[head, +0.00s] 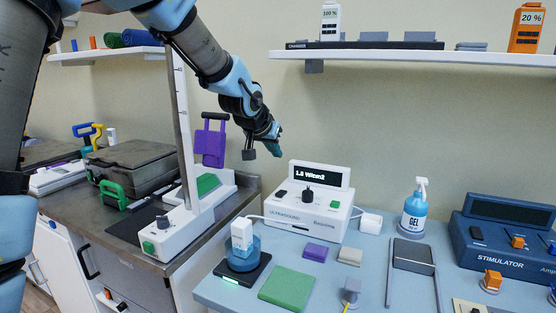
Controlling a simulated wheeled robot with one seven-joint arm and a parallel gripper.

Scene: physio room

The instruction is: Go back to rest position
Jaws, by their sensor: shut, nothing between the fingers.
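My gripper (264,153) hangs from the upper middle of the head view, in the air in front of the beige wall. It is above and left of the white ultrasound unit (308,202) and apart from it. Its fingers are small in the picture and look shut, with no held object visible. My arm comes in from the upper left and slopes down to the gripper.
The blue-grey table (345,271) holds a gel bottle (413,209), a stimulator (502,238), a green pad (287,288) and small pads. A wall shelf (420,56) is at upper right. A white post (183,130) stands left of my gripper, near a purple hanging piece (211,143).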

